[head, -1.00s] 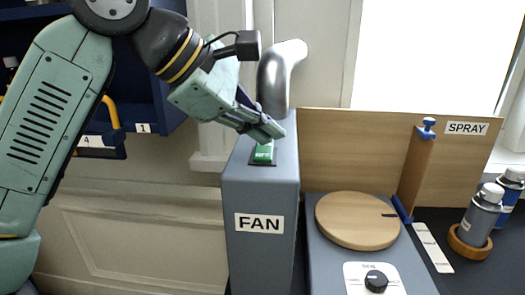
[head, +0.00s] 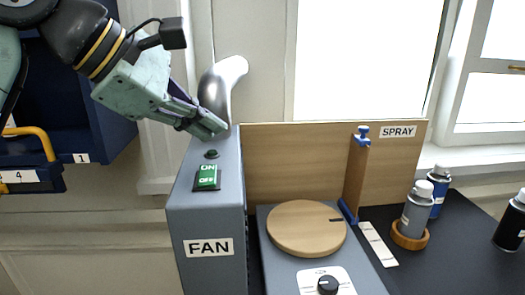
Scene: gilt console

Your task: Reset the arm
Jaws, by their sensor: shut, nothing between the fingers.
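My gripper (head: 217,129) is shut and empty. In the head view it points down and to the right, just above the rear of the grey box labelled FAN (head: 207,269). A green ON/OFF rocker switch (head: 207,177) sits on the box top, in front of and below my fingertips, apart from them. A small dark green round part (head: 211,154) lies behind the switch. My arm comes in from the upper left.
A silver curved pipe (head: 222,85) rises behind the gripper. Right of the box are a round wooden turntable (head: 306,228), a wooden back panel (head: 275,160), an upright wooden post (head: 356,180) and spray cans (head: 416,208). A blue shelf (head: 90,130) stands at left.

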